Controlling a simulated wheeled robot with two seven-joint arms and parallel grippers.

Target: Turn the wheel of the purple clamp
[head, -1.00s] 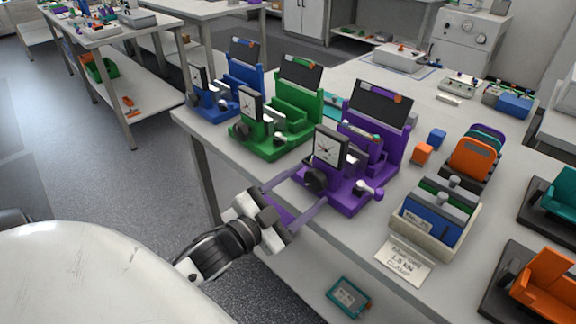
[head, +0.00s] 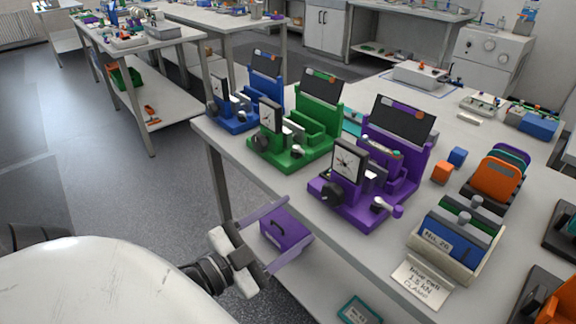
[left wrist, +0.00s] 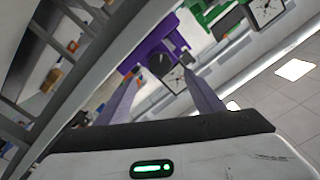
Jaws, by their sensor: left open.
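The purple clamp (head: 372,186) stands upright near the front edge of the table, with a square white dial and a tilted dark panel. Its black wheel (head: 332,193) is on the front, below the dial. My left gripper (head: 298,220) is open and empty, in front of the table edge, lower and to the left of the wheel, apart from it. In the left wrist view the purple clamp (left wrist: 150,47) appears tilted at the top. Its wheel (left wrist: 160,63) shows between my two fingertips (left wrist: 161,74), beyond them. My right gripper is not in view.
A green clamp (head: 300,133) and a blue clamp (head: 245,102) stand left of the purple one. A beige tray (head: 470,268) with blocks and a paper note (head: 421,283) lie to its right. A purple box (head: 287,230) shows below the tabletop, behind my left fingers.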

